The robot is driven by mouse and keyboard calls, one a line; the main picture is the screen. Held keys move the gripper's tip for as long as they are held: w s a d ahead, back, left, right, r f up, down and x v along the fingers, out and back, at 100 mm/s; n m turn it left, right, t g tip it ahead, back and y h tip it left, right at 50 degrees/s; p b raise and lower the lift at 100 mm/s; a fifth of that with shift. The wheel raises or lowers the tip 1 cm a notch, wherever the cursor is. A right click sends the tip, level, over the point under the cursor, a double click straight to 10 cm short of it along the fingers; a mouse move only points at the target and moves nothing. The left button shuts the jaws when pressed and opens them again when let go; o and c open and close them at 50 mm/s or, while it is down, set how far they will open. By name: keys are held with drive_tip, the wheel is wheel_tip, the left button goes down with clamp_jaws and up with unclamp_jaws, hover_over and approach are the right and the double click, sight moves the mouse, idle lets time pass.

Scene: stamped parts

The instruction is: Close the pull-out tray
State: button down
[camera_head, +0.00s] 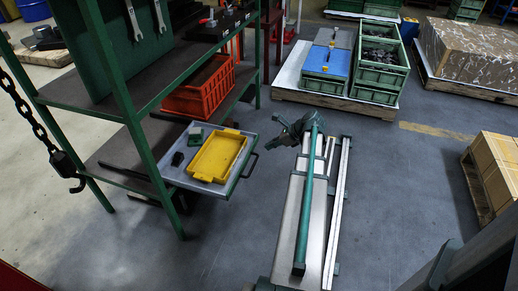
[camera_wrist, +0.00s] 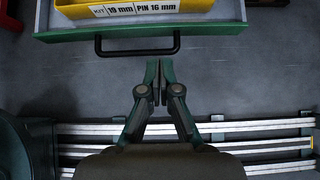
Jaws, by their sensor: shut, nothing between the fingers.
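The pull-out tray (camera_head: 239,172) is drawn out from the green shelf unit, towards the right. It is a shallow grey tray with a green front and a dark bar handle (camera_head: 250,166). A yellow bin (camera_head: 216,157), a small green piece (camera_head: 195,136) and a black piece (camera_head: 178,158) lie in it. In the wrist view the tray front (camera_wrist: 215,30) spans the top, with the handle (camera_wrist: 137,52) below it. My gripper (camera_head: 271,143) is just right of the handle, apart from it. In the wrist view its fingers (camera_wrist: 159,68) are shut and empty, short of the handle.
An orange crate (camera_head: 200,88) stands on the shelf behind the tray. A chain with a hook (camera_head: 68,170) hangs at the left. Pallets with green crates (camera_head: 378,75) stand at the back.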

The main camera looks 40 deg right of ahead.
sight(249, 156)
drive_tip(key=b+x, duration=0.3)
drive_tip(key=x, duration=0.6)
drive_tip(key=shift+s, duration=0.1)
drive_tip(key=shift+w+a+f+b, duration=0.2)
drive_tip(key=shift+w+f+b, duration=0.15)
drive_tip(key=shift+w, duration=0.1)
